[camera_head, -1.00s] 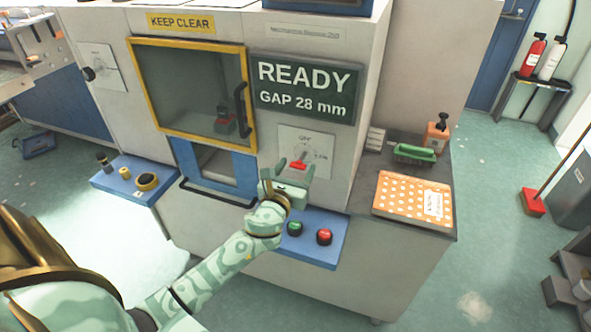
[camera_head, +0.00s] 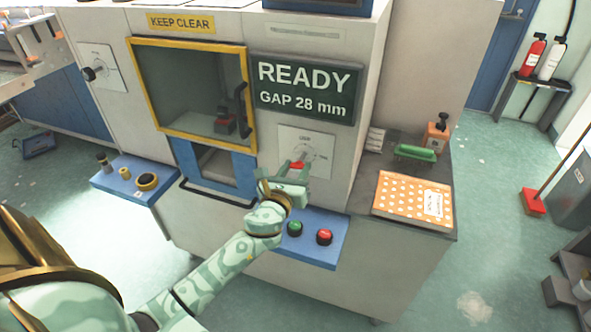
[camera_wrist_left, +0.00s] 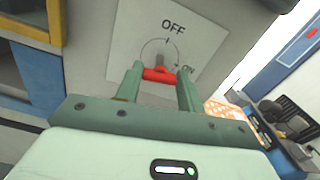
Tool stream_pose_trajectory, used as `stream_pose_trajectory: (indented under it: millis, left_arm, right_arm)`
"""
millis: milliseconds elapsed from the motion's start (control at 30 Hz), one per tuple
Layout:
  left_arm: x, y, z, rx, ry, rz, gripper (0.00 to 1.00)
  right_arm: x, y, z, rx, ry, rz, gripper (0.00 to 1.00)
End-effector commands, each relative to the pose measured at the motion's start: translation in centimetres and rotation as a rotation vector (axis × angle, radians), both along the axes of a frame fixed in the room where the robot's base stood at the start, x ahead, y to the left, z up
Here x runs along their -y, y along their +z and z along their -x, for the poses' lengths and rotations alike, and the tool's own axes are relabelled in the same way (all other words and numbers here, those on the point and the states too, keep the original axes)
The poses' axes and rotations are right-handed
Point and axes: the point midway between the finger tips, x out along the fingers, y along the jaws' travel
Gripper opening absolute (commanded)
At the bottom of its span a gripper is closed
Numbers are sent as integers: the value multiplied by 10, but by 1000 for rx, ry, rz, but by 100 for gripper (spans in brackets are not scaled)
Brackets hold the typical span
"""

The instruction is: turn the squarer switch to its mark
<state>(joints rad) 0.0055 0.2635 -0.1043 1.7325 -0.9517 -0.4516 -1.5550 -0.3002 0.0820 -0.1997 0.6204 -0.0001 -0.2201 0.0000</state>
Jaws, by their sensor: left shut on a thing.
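The squarer switch is a red handle (camera_wrist_left: 158,75) on a white plate (camera_wrist_left: 190,40) on the machine's front. The plate carries the word OFF at the top and ON at the lower right, with a circle line around the switch. In the left wrist view my left gripper (camera_wrist_left: 158,80) is shut on the red handle, one finger at each end. In the head view the left gripper (camera_head: 292,170) reaches the red handle (camera_head: 297,165) from below and partly hides the plate (camera_head: 318,142). My right gripper is not in view.
A sign (camera_head: 305,88) reads READY, GAP 28 mm. Below the switch a blue panel (camera_head: 310,252) holds a green button (camera_head: 294,228) and a red button (camera_head: 324,236). A yellow-framed window (camera_head: 190,90) is at left. A dotted orange box (camera_head: 410,197) lies on the side shelf.

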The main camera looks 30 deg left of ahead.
Motion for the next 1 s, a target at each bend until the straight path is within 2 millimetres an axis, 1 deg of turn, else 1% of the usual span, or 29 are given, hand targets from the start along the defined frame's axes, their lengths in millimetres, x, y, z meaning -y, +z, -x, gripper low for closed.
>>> stream_pose_trajectory:
  millis: [333,1000]
  left_arm:
    - [0,-1,0,72,1,306,15]
    - [-1,-1,1,222,2,926,15]
  right_arm:
    - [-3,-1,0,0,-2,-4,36]
    - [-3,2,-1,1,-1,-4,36]
